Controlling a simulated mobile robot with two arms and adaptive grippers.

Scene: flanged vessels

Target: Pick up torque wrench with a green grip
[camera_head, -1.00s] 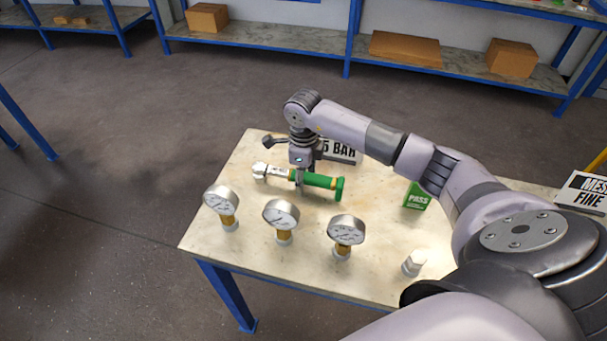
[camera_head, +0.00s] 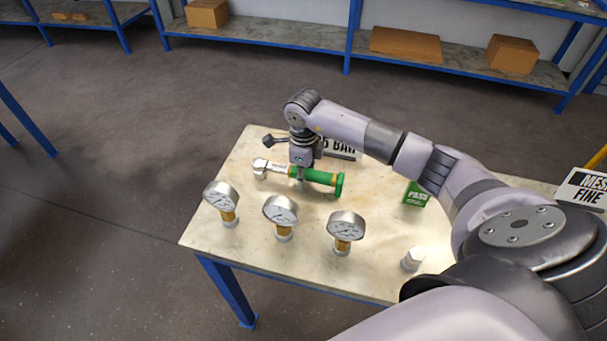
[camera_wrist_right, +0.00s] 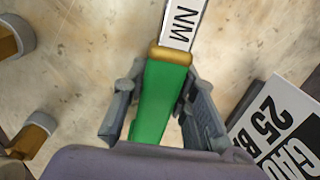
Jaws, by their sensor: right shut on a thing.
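The torque wrench with a green grip (camera_head: 322,177) is on or just above the table; I cannot tell which. Its silver head points left and its green end points right. My right gripper (camera_head: 302,178) comes down on it from above, near the left part of the grip. In the right wrist view the green grip (camera_wrist_right: 160,103) runs between the two fingers (camera_wrist_right: 160,112), with a gold collar and a white shaft marked NM beyond. The right gripper is shut on the grip. My left gripper is not in view.
Three pressure gauges (camera_head: 281,211) stand in a row at the table's front. A white-capped fitting (camera_head: 413,259) and a green PASS block (camera_head: 416,195) are to the right. A BAR sign (camera_head: 343,149) stands behind my gripper. Bare table (camera_head: 370,275) shows between them.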

